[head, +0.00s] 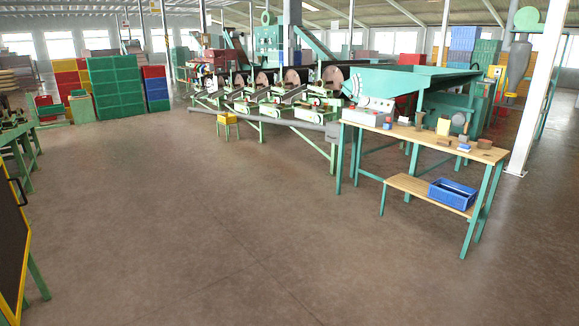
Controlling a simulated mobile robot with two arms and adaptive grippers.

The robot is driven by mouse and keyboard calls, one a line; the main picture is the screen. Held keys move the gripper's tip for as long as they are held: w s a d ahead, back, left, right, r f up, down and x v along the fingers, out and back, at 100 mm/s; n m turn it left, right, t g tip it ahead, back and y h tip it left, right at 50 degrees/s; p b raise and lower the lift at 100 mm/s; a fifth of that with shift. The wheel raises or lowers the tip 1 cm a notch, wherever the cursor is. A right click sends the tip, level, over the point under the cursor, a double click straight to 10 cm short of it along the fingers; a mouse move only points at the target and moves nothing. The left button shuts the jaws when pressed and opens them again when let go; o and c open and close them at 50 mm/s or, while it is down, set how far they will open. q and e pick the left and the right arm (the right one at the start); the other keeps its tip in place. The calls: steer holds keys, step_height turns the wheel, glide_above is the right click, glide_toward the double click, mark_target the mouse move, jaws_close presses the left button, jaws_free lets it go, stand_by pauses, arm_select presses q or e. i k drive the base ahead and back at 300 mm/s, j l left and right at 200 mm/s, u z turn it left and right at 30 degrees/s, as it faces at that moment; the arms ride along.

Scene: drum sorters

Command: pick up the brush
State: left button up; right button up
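No brush can be told for sure at this distance. Several small items stand on the wooden top of the green-legged workbench (400,134) at the right. Among them is a small brown block (443,142) near the front edge, which may be the brush. Behind it is a tan box (443,126). To its right are a small blue item (464,147) and a brown pot (484,143). Neither of my grippers is in view.
A blue crate (452,194) sits on the bench's lower shelf. A white post (537,90) stands right of the bench. Green sorting machinery (290,95) fills the area behind. A yellow-framed dark board (12,240) is at left. The middle floor is clear.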

mark_target(304, 105)
steer(key=i, duration=5.2)
